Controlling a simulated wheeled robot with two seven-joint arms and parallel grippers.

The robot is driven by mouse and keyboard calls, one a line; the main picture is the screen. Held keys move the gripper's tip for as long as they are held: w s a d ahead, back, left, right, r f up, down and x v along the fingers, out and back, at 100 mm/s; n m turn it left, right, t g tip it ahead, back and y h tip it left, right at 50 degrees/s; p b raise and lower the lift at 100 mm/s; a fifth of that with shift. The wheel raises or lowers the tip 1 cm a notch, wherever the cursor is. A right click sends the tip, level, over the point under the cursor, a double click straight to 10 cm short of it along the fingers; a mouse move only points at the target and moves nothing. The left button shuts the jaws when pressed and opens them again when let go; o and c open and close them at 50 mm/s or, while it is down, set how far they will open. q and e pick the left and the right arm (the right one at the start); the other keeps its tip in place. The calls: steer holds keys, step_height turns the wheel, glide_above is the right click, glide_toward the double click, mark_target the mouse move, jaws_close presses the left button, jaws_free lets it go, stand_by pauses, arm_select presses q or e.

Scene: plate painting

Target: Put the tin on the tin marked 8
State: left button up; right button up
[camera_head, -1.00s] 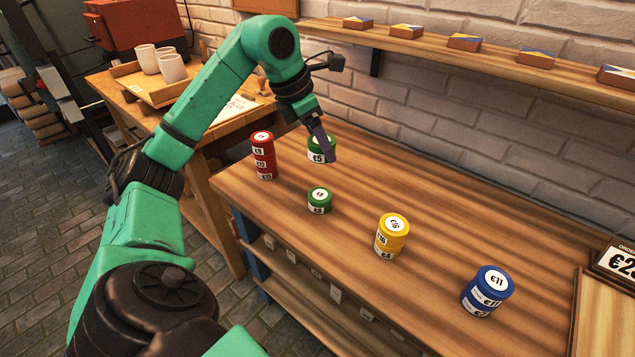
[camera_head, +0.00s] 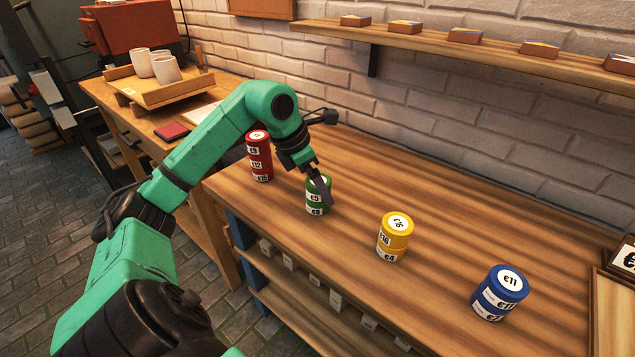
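A green tin marked 5 (camera_head: 313,190) sits on top of the green tin marked 8 (camera_head: 316,210) on the wooden counter, with no clear gap between them. My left gripper (camera_head: 322,192) is around the upper tin from above, one dark finger along its right side. The other finger is hidden, and the grip appears closed on the tin. The gripper covers part of the tin's top. My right gripper is not in view.
A red stack of tins (camera_head: 260,158) stands close behind and left of the green ones. A yellow stack (camera_head: 393,238) and a blue stack (camera_head: 500,294) stand to the right. The counter (camera_head: 440,195) between them is clear. A shelf (camera_head: 480,62) runs along the wall.

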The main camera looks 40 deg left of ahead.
arm_select(q)
steer(key=shift+r, duration=0.1)
steer(key=shift+r, duration=0.35)
steer(key=p+v, duration=0.1)
steer(key=v, duration=1)
steer(key=shift+s+r, duration=0.2)
